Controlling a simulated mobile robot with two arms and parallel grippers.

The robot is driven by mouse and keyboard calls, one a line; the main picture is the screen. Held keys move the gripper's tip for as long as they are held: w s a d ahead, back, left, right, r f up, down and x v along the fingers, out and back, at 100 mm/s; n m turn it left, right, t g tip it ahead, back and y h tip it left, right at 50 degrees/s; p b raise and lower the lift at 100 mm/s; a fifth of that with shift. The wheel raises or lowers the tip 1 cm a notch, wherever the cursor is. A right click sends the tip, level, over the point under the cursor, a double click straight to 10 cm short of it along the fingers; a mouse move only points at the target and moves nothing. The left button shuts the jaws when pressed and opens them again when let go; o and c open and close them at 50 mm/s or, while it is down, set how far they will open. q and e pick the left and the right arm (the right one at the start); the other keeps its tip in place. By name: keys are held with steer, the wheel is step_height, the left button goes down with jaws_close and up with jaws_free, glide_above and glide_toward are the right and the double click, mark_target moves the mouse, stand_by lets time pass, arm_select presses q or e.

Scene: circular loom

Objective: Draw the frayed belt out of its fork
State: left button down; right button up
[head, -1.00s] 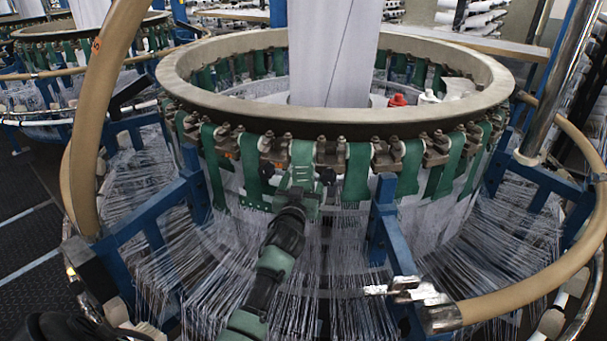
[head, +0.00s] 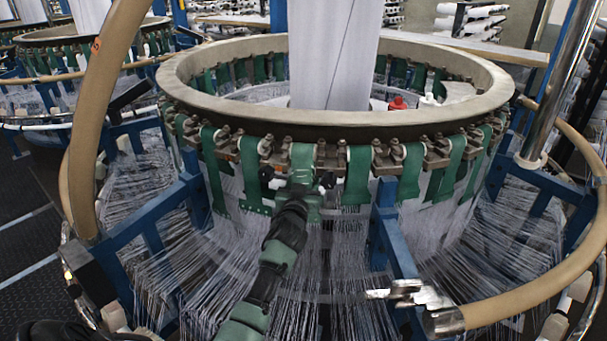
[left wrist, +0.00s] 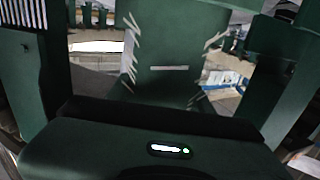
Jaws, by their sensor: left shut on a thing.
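The frayed belt (head: 302,158) is a green strap on the front of the loom's ring, its top at the row of metal clamps. In the left wrist view the belt (left wrist: 172,50) stands upright with pale torn threads along both edges and a light slot across it. My left gripper (head: 298,188) is shut on the lower part of the belt, which its body partly hides. In the left wrist view, the gripper's dark green palm fills the bottom. The fork and its inside cannot be made out clearly.
Similar green belts hang on both sides, one close on the right (head: 358,175). A blue frame post (head: 384,235) stands right of my arm. White threads fan out below. A tan curved rail (head: 540,285) runs around the right front, with a metal fitting beside its end.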

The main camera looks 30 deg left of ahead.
arm_select(q)
steer(key=shift+s+d, duration=0.1)
steer(key=shift+s, duration=0.05)
steer(key=shift+p+v, duration=0.6)
steer(key=shift+v, duration=0.35)
steer(key=p+v, duration=0.1)
steer(key=v, duration=0.3)
steer(key=shift+s+r, duration=0.1)
steer(key=shift+r, duration=0.05)
